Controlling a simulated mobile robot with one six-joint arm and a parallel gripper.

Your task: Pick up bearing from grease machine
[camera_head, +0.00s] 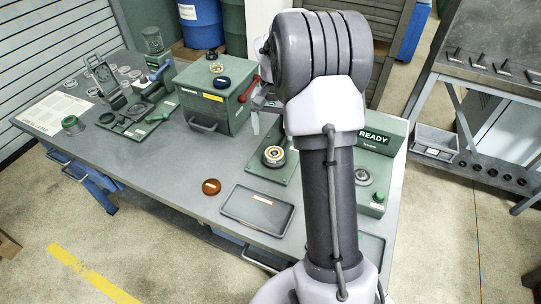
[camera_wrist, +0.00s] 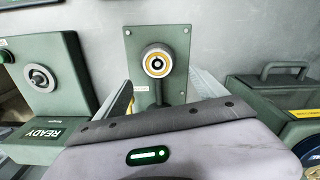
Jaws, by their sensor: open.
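A round bearing (camera_wrist: 157,63) with a pale ring, an orange-yellow band and a dark centre sits on a round dark seat on a green plate (camera_wrist: 178,42). In the head view the bearing (camera_head: 274,154) is left of my arm, on the same green plate (camera_head: 262,172). I cannot read a label naming this station as the grease machine. My gripper (camera_wrist: 160,80) is open, its two fingers apart on either side of the plate in the wrist view, with nothing between them seen held. The bearing appears beyond the fingers. In the head view my arm hides most of the gripper.
A green machine with a READY display (camera_head: 373,137) stands right of my arm. A green box with a red-handled lever (camera_head: 215,98) stands left of the bearing station. An empty grey tray (camera_head: 258,208) and a brown round piece (camera_head: 211,187) lie in front.

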